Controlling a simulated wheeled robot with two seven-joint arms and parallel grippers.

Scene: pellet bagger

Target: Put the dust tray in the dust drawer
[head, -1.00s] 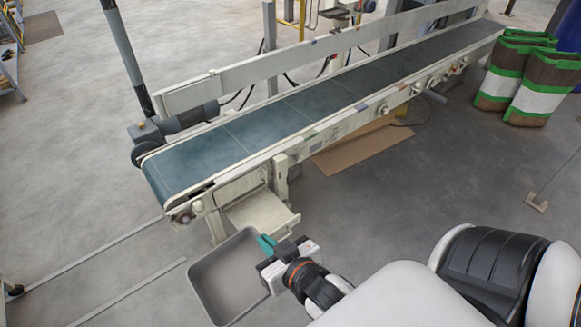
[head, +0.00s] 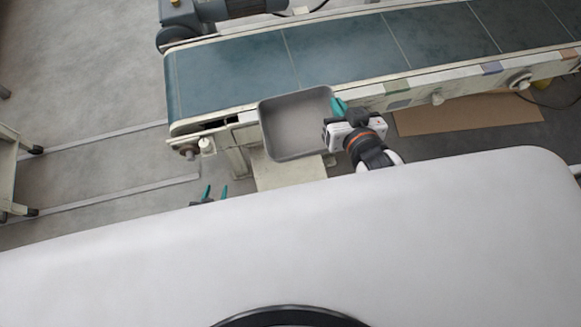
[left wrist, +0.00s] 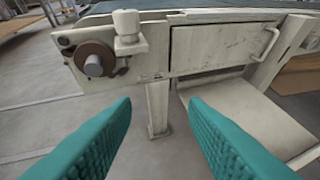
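The dust tray (head: 295,128) is an empty grey open-topped box, seen from above in the head view. My right gripper (head: 338,106) is shut on its right rim and holds it in front of the conveyor's side, overlapping the belt edge in the picture. My left gripper (head: 215,193) is open and empty, left of and below the tray; its teal fingers show apart in the left wrist view (left wrist: 160,130). Beyond them is a cream panel with a bar handle (left wrist: 215,48), apparently the dust drawer's front, which looks closed. The tray hides this area in the head view.
A pale ledge (left wrist: 245,115) juts out below the panel, beside a support leg (left wrist: 157,108). A roller bracket (left wrist: 95,62) is left of the panel. The conveyor belt (head: 235,75) runs above. Cardboard (head: 465,113) lies at right. Open floor (head: 95,160) is at left.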

